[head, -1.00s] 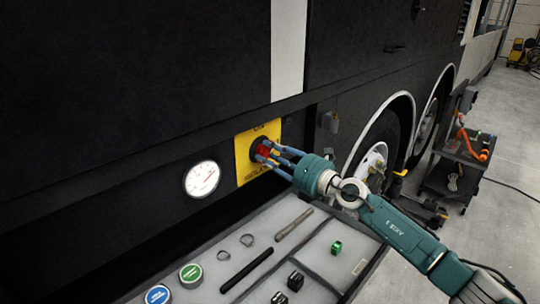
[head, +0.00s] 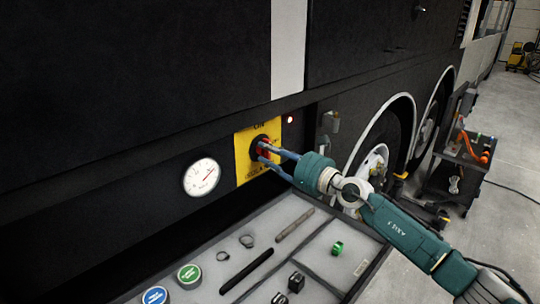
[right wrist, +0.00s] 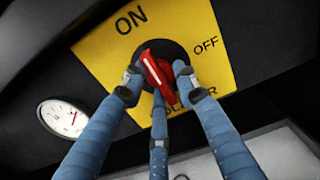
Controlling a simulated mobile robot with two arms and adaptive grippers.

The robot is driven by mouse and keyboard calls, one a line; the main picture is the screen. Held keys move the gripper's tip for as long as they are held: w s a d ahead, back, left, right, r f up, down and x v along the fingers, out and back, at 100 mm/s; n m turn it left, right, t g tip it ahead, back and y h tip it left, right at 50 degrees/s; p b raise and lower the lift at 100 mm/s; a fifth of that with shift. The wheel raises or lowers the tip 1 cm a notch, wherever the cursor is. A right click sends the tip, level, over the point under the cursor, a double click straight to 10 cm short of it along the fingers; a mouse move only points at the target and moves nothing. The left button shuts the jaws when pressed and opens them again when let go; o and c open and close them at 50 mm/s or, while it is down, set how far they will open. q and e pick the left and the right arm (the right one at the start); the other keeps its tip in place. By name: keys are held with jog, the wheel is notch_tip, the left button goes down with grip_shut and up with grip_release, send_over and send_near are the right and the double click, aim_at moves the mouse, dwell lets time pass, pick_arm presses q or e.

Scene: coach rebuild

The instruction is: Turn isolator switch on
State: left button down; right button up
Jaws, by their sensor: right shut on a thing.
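The isolator switch has a red handle (right wrist: 155,72) on a dark round base, set in a yellow plate (head: 243,172) low on the coach's side. The plate's ON and OFF labels show in the right wrist view, where the handle's upper end points up and left toward ON. My right gripper (head: 263,152) has its blue fingers closed around the handle. In the right wrist view the right gripper (right wrist: 156,82) has fingertips on both sides of the handle and one below it. My left gripper is out of view.
A red lamp (head: 290,119) glows right of the plate. A round white gauge (head: 202,177) sits to its left. A grey tray (head: 318,262) with small parts lies below my right arm. Wheels and a dark cart (head: 445,180) stand to the right.

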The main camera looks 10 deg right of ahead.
jog(key=shift+f, duration=0.2)
dwell(0.4)
jog(key=o, duration=1.1)
jog(key=shift+d+r, duration=0.1)
jog(key=v, duration=1.2)
